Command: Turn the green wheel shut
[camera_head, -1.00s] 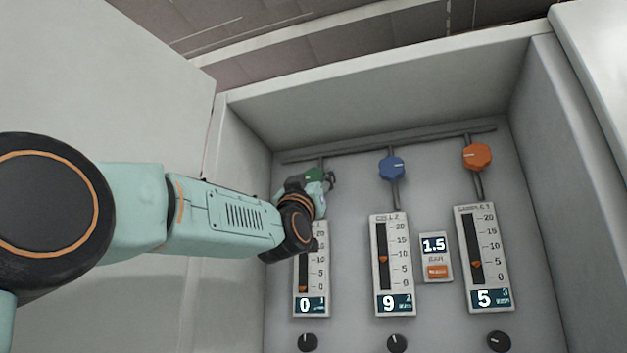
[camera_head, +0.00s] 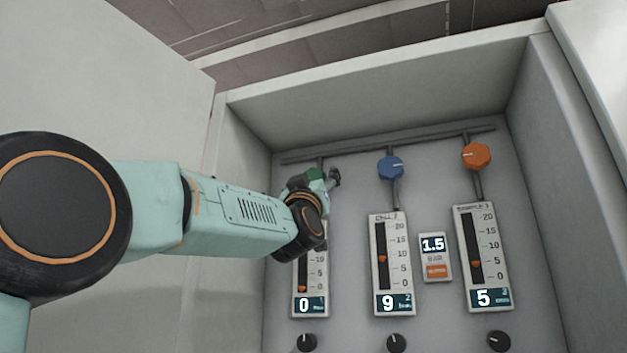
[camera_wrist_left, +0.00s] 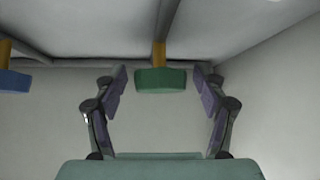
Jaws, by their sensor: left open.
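The green wheel (camera_wrist_left: 161,80) sits on its stem at the top of the left wrist view, between the two open fingers of my left gripper (camera_wrist_left: 161,88). There is a gap between the wheel and each finger. In the head view a small part of the green wheel (camera_head: 314,173) shows at the left end of the pipe. My left gripper (camera_head: 325,179) is in front of it and hides most of it. The left flow meter (camera_head: 311,300) under it reads 0, with its upper part behind my arm. My right gripper is in neither view.
A blue wheel (camera_head: 390,168) and an orange wheel (camera_head: 476,155) sit to the right, above meters reading 9 and 5. A pressure display (camera_head: 433,245) reads 1.5. Black knobs (camera_head: 396,343) line the bottom. The cabinet's side walls and top enclose the panel.

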